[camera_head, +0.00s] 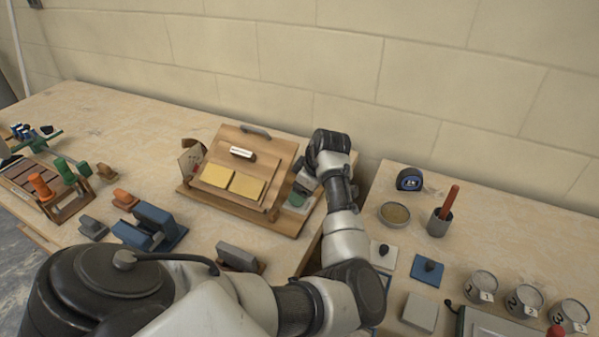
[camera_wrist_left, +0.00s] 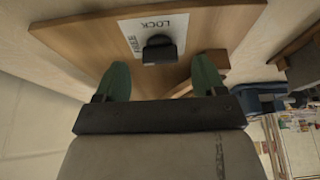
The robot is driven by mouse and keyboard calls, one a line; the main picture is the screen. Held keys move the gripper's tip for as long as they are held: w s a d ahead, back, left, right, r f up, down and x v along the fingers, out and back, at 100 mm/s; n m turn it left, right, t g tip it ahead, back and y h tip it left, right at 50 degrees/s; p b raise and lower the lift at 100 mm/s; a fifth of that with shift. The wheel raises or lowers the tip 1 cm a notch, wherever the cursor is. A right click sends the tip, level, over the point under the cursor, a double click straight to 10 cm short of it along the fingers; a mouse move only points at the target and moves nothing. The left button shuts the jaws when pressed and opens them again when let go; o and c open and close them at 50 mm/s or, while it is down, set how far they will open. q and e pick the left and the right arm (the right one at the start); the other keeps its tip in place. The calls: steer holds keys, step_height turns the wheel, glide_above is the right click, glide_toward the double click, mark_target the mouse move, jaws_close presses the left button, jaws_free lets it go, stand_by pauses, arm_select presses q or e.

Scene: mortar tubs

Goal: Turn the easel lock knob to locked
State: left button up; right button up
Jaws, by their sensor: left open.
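The wooden easel (camera_head: 284,218) stands on the left table with two yellow pads on its sloped board. In the left wrist view, a wooden panel (camera_wrist_left: 85,35) carries a white label (camera_wrist_left: 128,27) reading LOCK and FREE, upside down or sideways. A dark knob (camera_wrist_left: 160,50) sits at the label's edge; its exact setting is hard to tell. My left gripper (camera_wrist_left: 161,76) is open, its green fingers on either side of the knob with gaps. In the head view my left gripper (camera_head: 297,194) is at the easel's right side; the knob cannot be made out there.
Blue blocks (camera_head: 150,228), a grey block (camera_head: 238,256) and an orange-pegged rack (camera_head: 48,190) stand left and in front. On the right table are a tape measure (camera_head: 409,179), a bowl (camera_head: 394,214), a cup with a red-handled tool (camera_head: 440,222) and numbered tubs (camera_head: 523,298). A wall stands behind.

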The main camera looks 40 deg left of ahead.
arm_select(q)
steer(key=shift+x, duration=1.3)
steer(key=c, duration=0.9)
steer(key=shift+r+m+p, duration=0.2)
steer(key=shift+m+p, duration=0.3)
steer(key=shift+p, duration=0.35)
steer(key=m+t+p, duration=0.1)
steer(key=m+p, duration=0.3)
steer(key=p, duration=0.1)
steer(key=m+t+h+p, duration=0.1)
steer(key=m+t+p, duration=0.1)
steer(key=m+p, duration=0.2)
steer(key=m+t+p, duration=0.2)
steer(key=m+p, duration=0.2)
steer(key=p, duration=0.2)
steer(key=shift+s+a+m+p, duration=0.2)
steer(key=shift+s+m+p, duration=0.15)
steer(key=shift+m+p, duration=0.05)
steer(key=shift+m+h+p, duration=0.6)
steer(key=shift+m+p, duration=0.2)
steer(key=shift+m, duration=0.3)
steer(key=shift+a+f+m+t+h+p, duration=0.1)
steer(key=shift+m+t+h+p, duration=0.3)
steer(key=shift+m, duration=0.6)
